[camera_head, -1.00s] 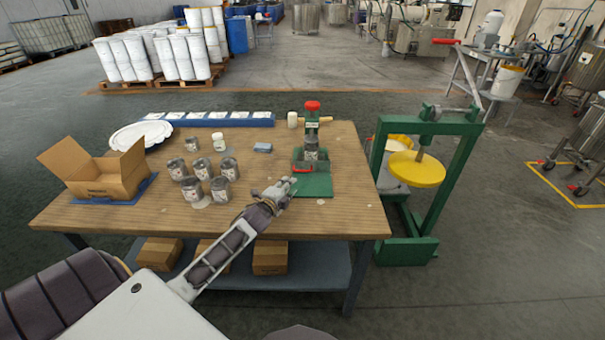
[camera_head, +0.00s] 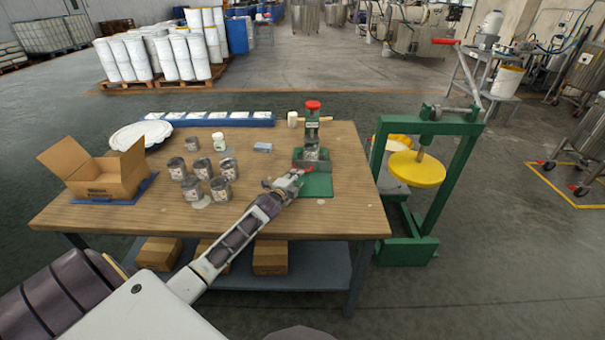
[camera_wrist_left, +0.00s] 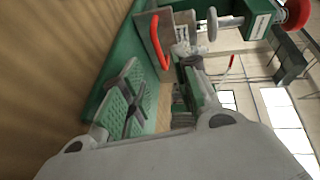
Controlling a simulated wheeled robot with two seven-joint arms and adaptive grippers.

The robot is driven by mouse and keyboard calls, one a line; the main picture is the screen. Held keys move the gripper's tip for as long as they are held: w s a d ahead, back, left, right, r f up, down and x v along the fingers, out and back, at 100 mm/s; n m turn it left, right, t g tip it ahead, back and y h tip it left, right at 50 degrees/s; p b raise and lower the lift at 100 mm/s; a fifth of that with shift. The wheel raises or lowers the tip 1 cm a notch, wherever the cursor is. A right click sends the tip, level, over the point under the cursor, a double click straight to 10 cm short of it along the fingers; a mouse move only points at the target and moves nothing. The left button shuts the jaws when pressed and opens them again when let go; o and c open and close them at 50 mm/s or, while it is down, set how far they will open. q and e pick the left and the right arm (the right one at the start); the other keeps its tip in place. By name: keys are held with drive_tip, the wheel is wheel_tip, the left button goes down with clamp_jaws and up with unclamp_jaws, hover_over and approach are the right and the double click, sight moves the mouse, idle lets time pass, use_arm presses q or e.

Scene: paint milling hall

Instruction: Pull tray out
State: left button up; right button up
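A green press (camera_head: 312,140) with a red knob on top stands on the right part of the wooden table, on a green base plate (camera_head: 316,188). My left gripper (camera_head: 302,174) is at the press's front, close to the handle. In the wrist view its fingers (camera_wrist_left: 160,88) are spread apart, with nothing seen between them; the handle is ahead of them. Contact with the handle is not visible. My right gripper is out of view.
Several grey cans (camera_head: 193,188) stand left of my arm, with an open cardboard box (camera_head: 110,180) at the far left. A blue rack (camera_head: 235,121) lies along the back edge. A green frame with a yellow disc (camera_head: 417,170) stands right of the table. The table's front right is clear.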

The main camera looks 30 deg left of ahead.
sight(303, 179)
use_arm(q)
drive_tip(key=shift+x, duration=3.4)
drive_tip(key=shift+c, duration=0.2)
clamp_jaws()
